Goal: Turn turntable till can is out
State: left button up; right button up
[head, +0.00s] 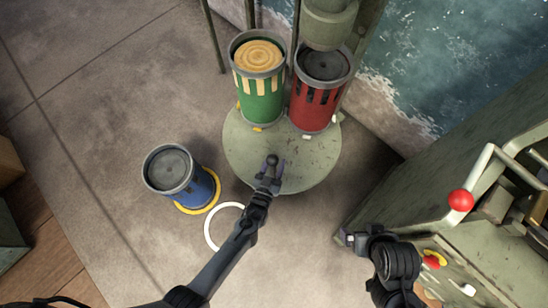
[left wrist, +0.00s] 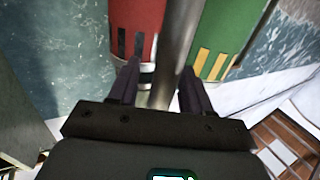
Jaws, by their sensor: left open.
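A round pale-green turntable (head: 292,178) lies near the middle of the head view. A green can (head: 262,106) with a wood-coloured top and a red can (head: 314,112) with a dark top stand at its far side. A blue can (head: 172,172) stands off the turntable at the left, by a yellow ring on the floor. My left gripper (head: 270,172) is open over the turntable, at a small dark knob. In the left wrist view a grey post (left wrist: 178,55) shows between its fingers; contact is unclear. My right gripper (head: 356,239) is low right, jaws unclear.
A green press head (head: 329,22) hangs above the red can. A white ring (head: 223,227) marks empty floor beside my left forearm. A green machine (head: 470,245) with a red-knobbed lever (head: 461,200) and a red button (head: 431,262) stands at the right. Water lies beyond the edge.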

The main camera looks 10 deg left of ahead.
pick_arm(q)
jog(key=shift+s+a+r+p, duration=0.1)
jog(key=shift+s+p, duration=0.2)
jog(key=shift+s, duration=0.15)
jog(key=s+a+p, duration=0.1)
jog(key=s+p, duration=0.1)
jog(key=s, duration=0.7)
jog(key=shift+s+a+p, duration=0.15)
jog(key=shift+s+p, duration=0.25)
